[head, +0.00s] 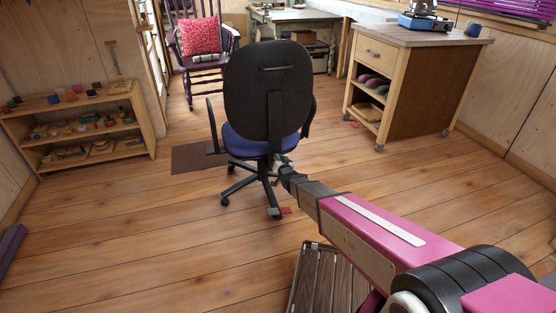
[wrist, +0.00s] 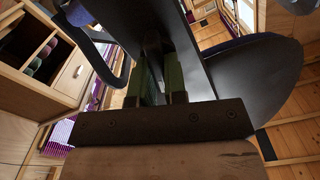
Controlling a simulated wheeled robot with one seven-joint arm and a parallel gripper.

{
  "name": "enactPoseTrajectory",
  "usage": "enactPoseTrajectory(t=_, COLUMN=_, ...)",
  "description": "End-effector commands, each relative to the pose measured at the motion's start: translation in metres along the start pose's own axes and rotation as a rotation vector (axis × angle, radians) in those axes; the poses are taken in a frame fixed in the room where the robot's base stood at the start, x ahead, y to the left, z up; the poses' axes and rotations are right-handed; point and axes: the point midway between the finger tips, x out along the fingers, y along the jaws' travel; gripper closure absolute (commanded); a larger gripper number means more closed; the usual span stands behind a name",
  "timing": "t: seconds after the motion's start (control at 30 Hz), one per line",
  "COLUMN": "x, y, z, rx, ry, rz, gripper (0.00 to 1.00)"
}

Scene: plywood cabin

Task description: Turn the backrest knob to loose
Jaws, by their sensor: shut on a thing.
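The office chair (head: 268,95) stands mid-floor with its black backrest toward me, a blue seat and a black five-star base. My gripper (head: 279,162) is at the back of the chair, low on the backrest bar under the seat level. In the wrist view my gripper's two greenish fingers (wrist: 160,82) reach up against the dark backrest support (wrist: 182,40) and are close together. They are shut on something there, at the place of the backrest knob. The knob itself is hidden by the fingers, so its setting cannot be read.
A low shelf (head: 85,125) with small objects stands at the left. A wheeled wooden cabinet (head: 405,90) stands at the right, and a rocking chair (head: 188,48) with a red cushion behind. A slatted wooden thing (head: 318,280) lies near my base. The floor around the chair is mostly free.

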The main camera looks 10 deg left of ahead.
Motion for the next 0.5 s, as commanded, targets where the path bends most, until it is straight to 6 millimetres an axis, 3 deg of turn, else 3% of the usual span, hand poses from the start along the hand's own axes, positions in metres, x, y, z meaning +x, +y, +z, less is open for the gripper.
enactPoseTrajectory(t=0.5, x=-0.0001, y=0.0051, z=0.001, rx=0.493, ry=0.001, rz=0.001, gripper=1.0)
